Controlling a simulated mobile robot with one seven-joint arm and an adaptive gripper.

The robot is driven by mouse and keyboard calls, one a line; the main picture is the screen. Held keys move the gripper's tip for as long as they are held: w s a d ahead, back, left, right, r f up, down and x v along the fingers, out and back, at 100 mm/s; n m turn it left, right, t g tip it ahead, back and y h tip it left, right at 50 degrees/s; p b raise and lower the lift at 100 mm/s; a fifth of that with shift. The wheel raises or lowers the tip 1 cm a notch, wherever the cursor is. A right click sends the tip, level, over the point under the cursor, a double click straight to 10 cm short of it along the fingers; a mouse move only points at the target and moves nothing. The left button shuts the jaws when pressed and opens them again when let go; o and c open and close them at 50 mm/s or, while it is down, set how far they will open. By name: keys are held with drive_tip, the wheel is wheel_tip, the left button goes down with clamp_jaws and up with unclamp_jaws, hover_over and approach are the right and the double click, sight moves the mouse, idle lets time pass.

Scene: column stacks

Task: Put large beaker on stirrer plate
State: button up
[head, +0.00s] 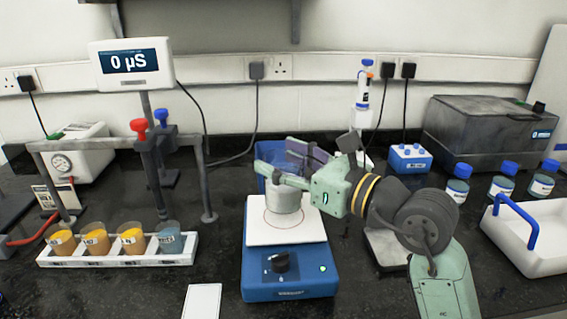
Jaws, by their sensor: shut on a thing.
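The stirrer plate (260,233) is a blue unit with a square white top, a black knob and a small green light on its front. A large clear beaker (284,200) is upright over the white top, inside or above the thin ring marked there. I cannot tell whether its base touches the top. My gripper (285,177) is shut on the beaker near its upper part, reaching in from the right. Its fingers partly hide the beaker's rim and side.
A white rack (120,256) with several small filled beakers stands at left, near a stand with probes (148,160). A blue container (262,150) is behind the plate. Blue-capped bottles (500,180) and a white tray (530,240) are at right. A white card (203,301) lies in front.

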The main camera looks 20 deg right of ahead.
drive_tip(key=shift+w+d+f, duration=0.1)
drive_tip(key=shift+w+d, duration=0.1)
drive_tip(key=shift+w, duration=0.45)
wheel_tip(320, 180, down, 3)
drive_tip(key=shift+d+r+p, duration=0.1)
drive_tip(key=shift+r+p, duration=0.1)
drive_tip(key=shift+p, duration=0.6)
drive_tip(key=shift+f, duration=0.45)
drive_tip(key=shift+f, duration=0.15)
drive_tip(key=o, duration=1.4)
drive_tip(key=shift+b, duration=0.3)
drive_tip(key=shift+c, duration=0.2)
drive_tip(key=b+v, duration=0.5)
drive_tip(key=v, duration=0.7)
